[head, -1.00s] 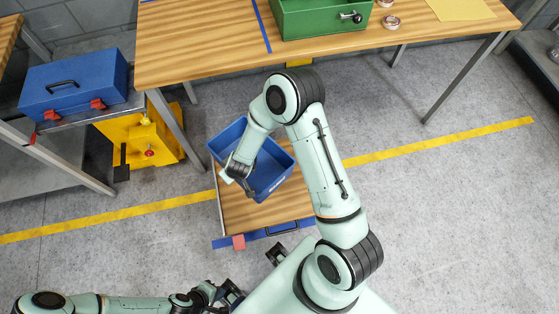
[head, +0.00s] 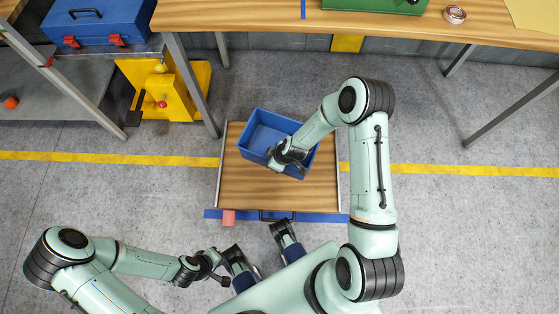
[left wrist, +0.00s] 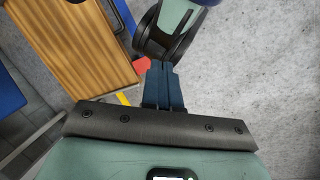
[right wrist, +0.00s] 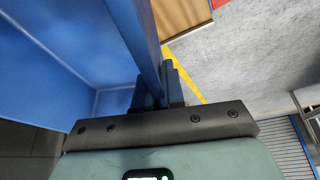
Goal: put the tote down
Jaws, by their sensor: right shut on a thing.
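The blue tote (head: 252,154) is over the wooden top of a low platform (head: 235,190), turned at an angle to it, toward its far right part. I cannot tell whether it rests on the wood or hangs just above it. My right gripper (head: 277,157) is shut on the tote's near wall. The right wrist view shows that wall (right wrist: 131,28) between the fingers (right wrist: 158,88). The tote's visible interior looks empty; my arm hides part of it. My left gripper (left wrist: 163,85) has its fingers together with nothing between them, away from the tote.
A wooden workbench (head: 250,15) stands beyond. A blue toolbox (head: 95,22) and a yellow machine (head: 185,98) are at the far left. Floor is clear right of the platform.

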